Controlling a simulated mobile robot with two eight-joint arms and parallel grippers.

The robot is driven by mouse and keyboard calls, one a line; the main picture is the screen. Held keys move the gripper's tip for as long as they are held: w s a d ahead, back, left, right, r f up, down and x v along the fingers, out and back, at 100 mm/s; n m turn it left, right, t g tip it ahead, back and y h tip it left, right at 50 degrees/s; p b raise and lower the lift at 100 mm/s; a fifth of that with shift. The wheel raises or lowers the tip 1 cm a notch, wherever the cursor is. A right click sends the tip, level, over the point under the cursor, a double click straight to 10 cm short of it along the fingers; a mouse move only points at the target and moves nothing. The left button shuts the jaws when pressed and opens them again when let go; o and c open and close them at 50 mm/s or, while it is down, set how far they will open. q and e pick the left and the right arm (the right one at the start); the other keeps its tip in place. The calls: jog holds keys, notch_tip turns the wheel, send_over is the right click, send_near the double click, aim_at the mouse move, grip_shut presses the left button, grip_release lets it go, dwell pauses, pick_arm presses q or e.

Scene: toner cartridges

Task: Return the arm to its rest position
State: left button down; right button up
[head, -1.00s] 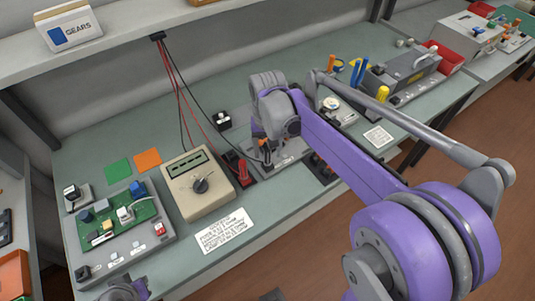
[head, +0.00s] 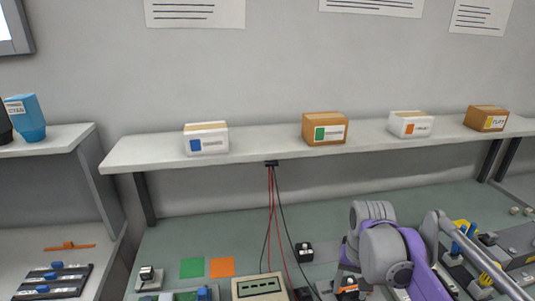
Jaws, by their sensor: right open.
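My right arm, purple and grey, comes in from the lower right over the workbench (head: 170,240). Its grey wrist hides part of the bench behind it. My right gripper (head: 347,286) points down at the bottom edge of the head view and is open. Its fingertips are partly cut off, and I see nothing held in it. My left gripper is out of view.
A beige meter (head: 260,287) with red and black cables stands left of the gripper. Green (head: 192,267) and orange (head: 221,266) squares lie farther left. A shelf (head: 155,152) with several small boxes runs above the bench. Blue and yellow-handled tools (head: 462,242) stand to the right.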

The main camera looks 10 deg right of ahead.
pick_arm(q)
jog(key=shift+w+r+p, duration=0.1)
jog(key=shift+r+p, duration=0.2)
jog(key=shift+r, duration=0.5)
pick_arm(e)
jog(key=s+a+f+n+t, duration=0.1)
jog(key=s+a+f, duration=0.1)
jog(key=s, duration=0.2)
jog(key=s+a+f+n+t, duration=0.2)
jog(key=s+f, duration=0.1)
jog(key=s, duration=0.2)
jog(key=s+a+f+n+t, duration=0.1)
jog(key=s+a+f, duration=0.1)
jog(key=s, duration=0.3)
jog(key=shift+f+n+t, duration=0.3)
jog(key=shift+f+t, duration=0.1)
jog(key=shift+f, duration=0.35)
jog(key=shift+s+a+f, duration=0.1)
jog(key=shift+s+f, duration=0.25)
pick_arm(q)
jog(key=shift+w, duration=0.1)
